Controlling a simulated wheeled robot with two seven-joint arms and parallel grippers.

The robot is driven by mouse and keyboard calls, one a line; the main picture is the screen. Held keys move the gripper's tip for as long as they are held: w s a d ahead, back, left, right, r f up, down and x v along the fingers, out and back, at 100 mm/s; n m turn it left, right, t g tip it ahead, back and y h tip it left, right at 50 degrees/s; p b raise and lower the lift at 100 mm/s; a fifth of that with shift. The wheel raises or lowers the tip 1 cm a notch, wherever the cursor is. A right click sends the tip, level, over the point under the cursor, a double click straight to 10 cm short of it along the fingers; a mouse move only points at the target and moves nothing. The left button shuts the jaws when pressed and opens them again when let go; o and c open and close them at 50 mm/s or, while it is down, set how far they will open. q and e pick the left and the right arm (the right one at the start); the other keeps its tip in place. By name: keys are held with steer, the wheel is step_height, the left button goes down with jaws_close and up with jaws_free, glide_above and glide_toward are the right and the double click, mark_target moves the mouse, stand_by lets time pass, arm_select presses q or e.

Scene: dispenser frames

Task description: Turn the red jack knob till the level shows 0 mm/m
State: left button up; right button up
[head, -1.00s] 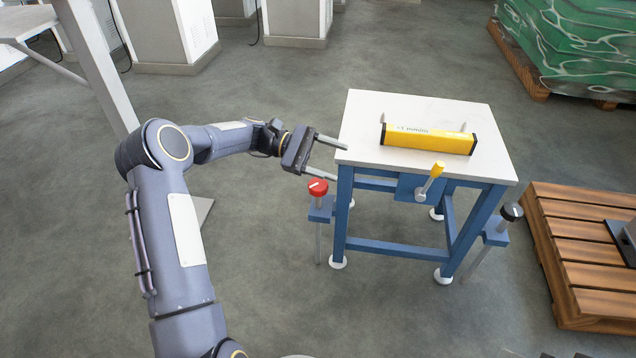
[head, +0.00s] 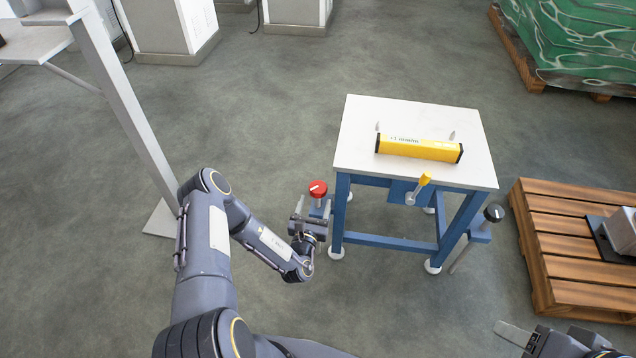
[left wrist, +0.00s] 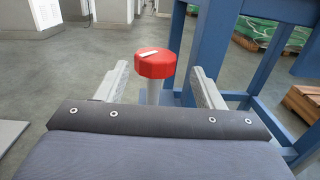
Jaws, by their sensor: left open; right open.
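The red jack knob (head: 317,188) has a white mark on top and sits on a post at the table's left side. It also shows in the left wrist view (left wrist: 155,65), on a grey shaft. My left gripper (head: 312,208) is open, with one finger on each side of the knob's post, apart from it as far as I can tell. My right gripper (head: 515,333) shows only partly at the bottom right.
A black knob (head: 494,212) stands at the table's right side. A wooden pallet (head: 560,250) lies to the right. A grey post (head: 125,100) stands at left. Floor in front of the table is clear.

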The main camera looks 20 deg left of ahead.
mark_target(316, 195)
arm_select(q)
steer(key=shift+a+f+y, duration=0.15)
steer(key=shift+f+y, duration=0.15)
steer(key=shift+f, duration=0.15)
steer(key=b+x, duration=0.2)
steer(key=x, duration=0.4)
steer(key=shift+f, duration=0.15)
steer(key=shift+w+a, duration=0.15)
steer(key=shift+w, duration=0.55)
steer(key=c, duration=0.7)
steer(key=shift+h, duration=0.5)
